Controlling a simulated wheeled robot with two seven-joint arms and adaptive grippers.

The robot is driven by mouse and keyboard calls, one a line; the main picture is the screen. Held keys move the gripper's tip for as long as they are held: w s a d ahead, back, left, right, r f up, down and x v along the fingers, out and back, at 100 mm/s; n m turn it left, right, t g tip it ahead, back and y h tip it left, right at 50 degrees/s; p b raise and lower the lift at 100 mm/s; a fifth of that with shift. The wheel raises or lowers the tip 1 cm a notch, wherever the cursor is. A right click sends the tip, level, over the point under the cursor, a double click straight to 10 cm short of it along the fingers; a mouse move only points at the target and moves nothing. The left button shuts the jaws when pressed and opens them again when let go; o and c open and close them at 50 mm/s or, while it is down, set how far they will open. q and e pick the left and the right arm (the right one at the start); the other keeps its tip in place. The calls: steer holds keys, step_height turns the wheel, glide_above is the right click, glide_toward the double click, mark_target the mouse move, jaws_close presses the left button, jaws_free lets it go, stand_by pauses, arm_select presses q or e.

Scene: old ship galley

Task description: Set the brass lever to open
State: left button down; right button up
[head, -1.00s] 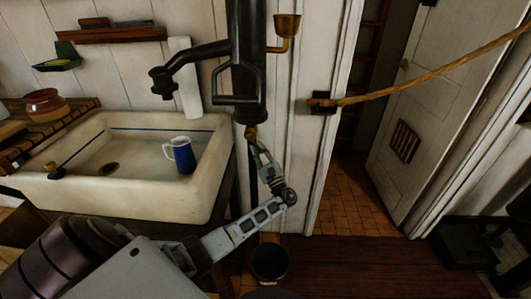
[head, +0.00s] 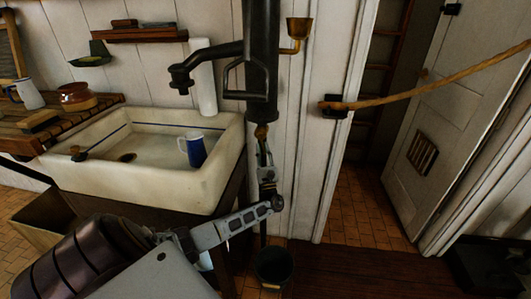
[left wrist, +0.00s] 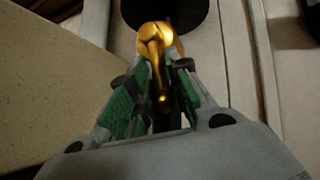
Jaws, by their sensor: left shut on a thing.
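The brass lever (head: 261,132) is at the bottom end of the black pump body (head: 262,70), beside the sink. In the left wrist view the lever (left wrist: 155,48) is a shiny curved brass piece hanging below a dark round part. My left gripper (head: 263,148) reaches up to it from below. In the left wrist view its green-padded fingers (left wrist: 160,76) are shut on the lever from both sides. The fingers hide part of the lever, and I cannot read its setting. My right gripper is not in view.
The white sink (head: 130,190) with a blue mug (head: 196,152) stands left of the pump. A dark bucket (head: 273,266) is on the floor below. A rope (head: 430,86) crosses the doorway at right. A brass cup (head: 298,28) sticks out beside the pump.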

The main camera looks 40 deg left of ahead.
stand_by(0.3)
arm_select(q)
steer(key=c, duration=1.5)
jaws_free()
steer(key=shift+d+f, duration=0.1)
steer(key=v, duration=1.1)
steer(key=shift+s+d+f, duration=0.2)
steer(key=shift+s, duration=0.05)
steer(key=shift+c, duration=0.3)
